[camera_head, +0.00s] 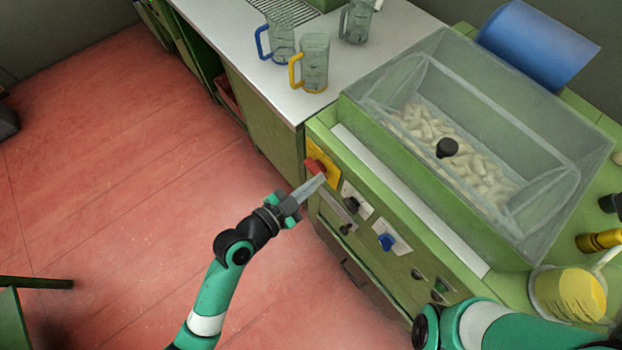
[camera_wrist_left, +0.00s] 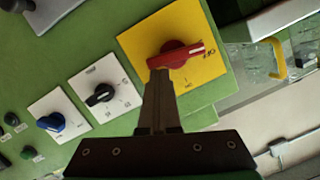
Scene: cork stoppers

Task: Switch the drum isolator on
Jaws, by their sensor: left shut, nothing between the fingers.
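The drum isolator is a red rotary handle on a yellow plate (camera_wrist_left: 205,38) on the green cabinet front. In the left wrist view the red handle (camera_wrist_left: 178,54) lies roughly level across the picture, with a pale stripe along its right part. It also shows in the head view as a red knob (camera_head: 315,166). My left gripper (camera_head: 320,179) is shut and empty, with its fingertips right at the handle's lower left end in the left wrist view (camera_wrist_left: 160,76). I cannot tell whether they touch it. My right gripper is out of view; only part of my right arm shows.
Beside the isolator are a black selector knob (camera_wrist_left: 100,95) and a blue knob (camera_wrist_left: 50,121) on white plates. Above stands a clear drum (camera_head: 540,190) of corks. Jugs with blue (camera_head: 262,42) and yellow handles (camera_head: 294,72) stand on the white counter. The red floor is open.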

